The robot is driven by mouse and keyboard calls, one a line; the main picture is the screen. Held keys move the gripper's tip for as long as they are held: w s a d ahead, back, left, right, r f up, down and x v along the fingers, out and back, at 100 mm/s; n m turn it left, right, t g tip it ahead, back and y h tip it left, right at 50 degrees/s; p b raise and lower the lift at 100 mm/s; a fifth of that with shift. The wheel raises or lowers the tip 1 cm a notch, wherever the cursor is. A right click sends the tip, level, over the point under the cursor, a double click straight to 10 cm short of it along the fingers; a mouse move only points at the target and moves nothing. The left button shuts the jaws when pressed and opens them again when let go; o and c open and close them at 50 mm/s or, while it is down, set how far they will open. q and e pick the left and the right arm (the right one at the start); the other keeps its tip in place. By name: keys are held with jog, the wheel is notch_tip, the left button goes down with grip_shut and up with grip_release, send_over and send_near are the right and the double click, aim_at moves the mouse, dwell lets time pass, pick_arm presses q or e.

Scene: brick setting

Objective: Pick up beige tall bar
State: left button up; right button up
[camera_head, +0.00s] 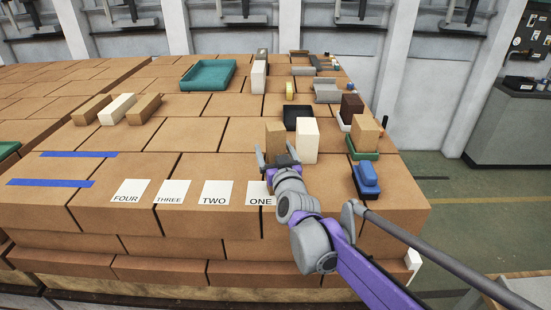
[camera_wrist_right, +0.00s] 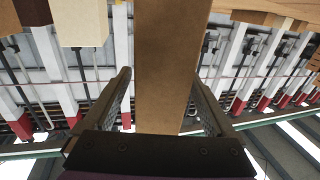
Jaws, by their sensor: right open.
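A beige tall bar (camera_head: 275,135) stands upright on the brick surface near the middle of the head view. In the right wrist view the bar (camera_wrist_right: 171,60) fills the space between the two fingers. My right gripper (camera_head: 277,157) is open, with one finger on each side of the bar. I cannot tell whether either finger touches it. The bar's lower part is hidden behind the gripper in the head view. My left gripper is not in view.
A white tall block (camera_head: 308,141) stands close to the bar's right, also seen in the wrist view (camera_wrist_right: 80,22). A black tray (camera_head: 297,112) lies behind. A tan block on a green tray (camera_head: 363,153) and a blue piece (camera_head: 367,178) are at right. Number cards (camera_head: 214,193) lie front left.

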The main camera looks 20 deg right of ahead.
jog(key=shift+w, duration=0.55)
jog(key=shift+c, duration=0.7)
grip_shut()
